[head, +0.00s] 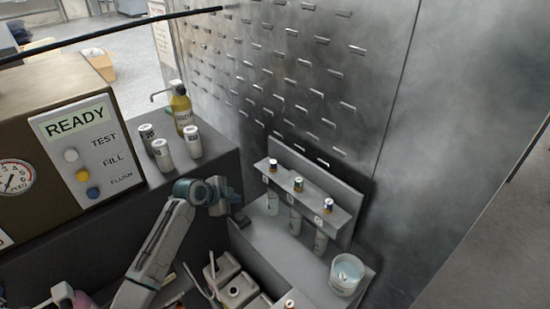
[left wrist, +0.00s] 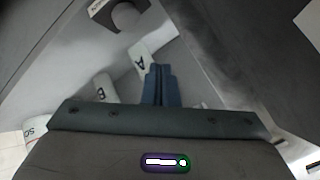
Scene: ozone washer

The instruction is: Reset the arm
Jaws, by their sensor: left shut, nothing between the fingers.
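My left gripper (head: 238,214) reaches in from the lower left in the head view. It is beside the left end of the grey shelf rack (head: 285,255). In the left wrist view its two blue fingers (left wrist: 160,72) are together and hold nothing. Bottles lettered A (left wrist: 141,62) and B (left wrist: 104,88) show beyond the fingers, apart from them as far as I can tell. My right gripper is not seen.
Tubes with coloured caps (head: 298,185) stand in the rack, beside a clear beaker (head: 346,273). A yellow bottle (head: 181,108) and white canisters (head: 193,142) stand on the dark counter. A panel reading READY (head: 85,150) is left.

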